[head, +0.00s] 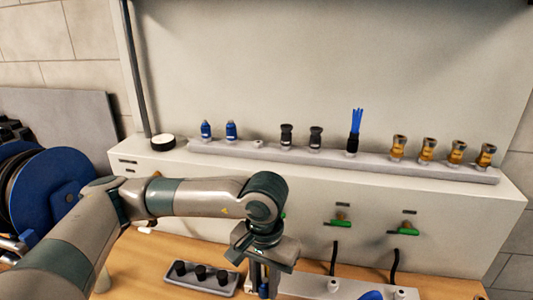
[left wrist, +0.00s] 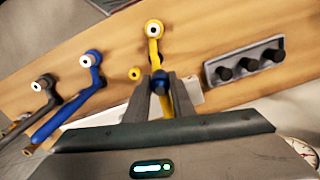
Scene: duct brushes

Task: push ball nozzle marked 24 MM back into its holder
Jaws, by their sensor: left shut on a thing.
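My left gripper (head: 262,284) points down over the wooden bench, low in the head view. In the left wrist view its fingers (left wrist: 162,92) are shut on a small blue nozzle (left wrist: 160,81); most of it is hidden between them. Two similar blue nozzles (head: 206,130) (head: 231,131) stand upright on the long grey rack (head: 380,168). To their right is an empty-looking holder spot (head: 258,143). No 24 MM marking is readable, so I cannot tell which nozzle bears it. My right gripper is not in view.
The rack also carries black nozzles (head: 286,135), a blue brush (head: 356,130) and several amber nozzles (head: 428,149). A grey block with black pegs (head: 200,277) lies on the bench, left of the gripper. Yellow (left wrist: 154,31) and blue (left wrist: 88,62) handles show in the wrist view.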

